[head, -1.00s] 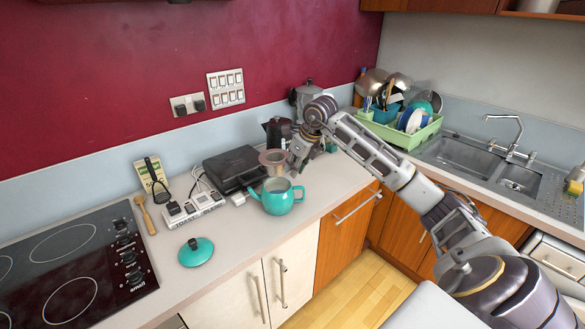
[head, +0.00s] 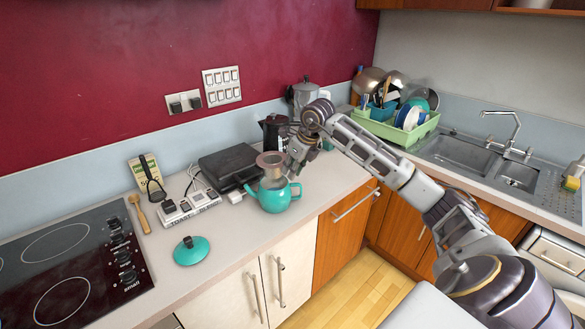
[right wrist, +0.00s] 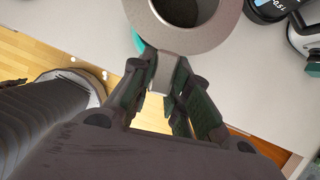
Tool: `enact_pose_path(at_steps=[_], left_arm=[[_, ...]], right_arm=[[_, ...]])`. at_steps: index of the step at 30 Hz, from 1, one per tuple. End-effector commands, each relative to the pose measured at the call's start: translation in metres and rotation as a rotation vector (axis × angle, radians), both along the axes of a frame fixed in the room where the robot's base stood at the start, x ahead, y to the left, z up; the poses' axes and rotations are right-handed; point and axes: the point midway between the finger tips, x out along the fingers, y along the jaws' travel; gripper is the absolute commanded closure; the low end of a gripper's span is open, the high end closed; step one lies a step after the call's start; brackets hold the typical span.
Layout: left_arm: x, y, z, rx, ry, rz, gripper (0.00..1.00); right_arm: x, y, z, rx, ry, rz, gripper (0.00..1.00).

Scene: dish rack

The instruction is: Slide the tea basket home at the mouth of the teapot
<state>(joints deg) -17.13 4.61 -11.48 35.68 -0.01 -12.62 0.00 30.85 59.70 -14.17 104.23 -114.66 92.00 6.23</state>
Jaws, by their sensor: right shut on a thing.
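The teal teapot (head: 274,197) stands on the worktop with its spout to the left. The tea basket (head: 270,160), with a wide pinkish-brown rim, is upright above the teapot's mouth in the head view. Its lower part is close to the mouth; I cannot tell whether it is inside. My right gripper (head: 292,160) is shut on the basket from the right. In the right wrist view, the gripper (right wrist: 168,85) pinches a tab on the basket's rim (right wrist: 225,40), and a sliver of teal shows beneath. The teal lid (head: 192,251) lies on the worktop. My left gripper is not in view.
A black appliance (head: 229,166) stands behind the teapot, with a socket strip (head: 190,208) to its left. A dark moka pot (head: 274,131) is behind the basket. The hob (head: 70,260) is at left, the green dish rack (head: 405,130) at back right.

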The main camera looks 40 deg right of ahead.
Motion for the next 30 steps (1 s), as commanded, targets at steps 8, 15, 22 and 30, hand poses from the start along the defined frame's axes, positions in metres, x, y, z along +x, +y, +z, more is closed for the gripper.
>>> enact_pose_path(at_steps=[8, 15, 22, 30], left_arm=[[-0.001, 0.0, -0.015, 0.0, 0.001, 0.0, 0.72], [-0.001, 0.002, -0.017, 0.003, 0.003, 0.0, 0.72], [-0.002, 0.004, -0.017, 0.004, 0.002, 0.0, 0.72], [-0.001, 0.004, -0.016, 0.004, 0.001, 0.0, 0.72]], right_arm=[[0.0, 0.0, -0.019, 0.0, -0.001, 0.0, 1.0], [0.0, 0.0, -0.022, 0.0, 0.0, 0.0, 1.0], [0.0, 0.0, -0.021, 0.0, -0.001, 0.0, 1.0], [0.0, 0.0, -0.021, 0.0, -0.001, 0.0, 1.0]])
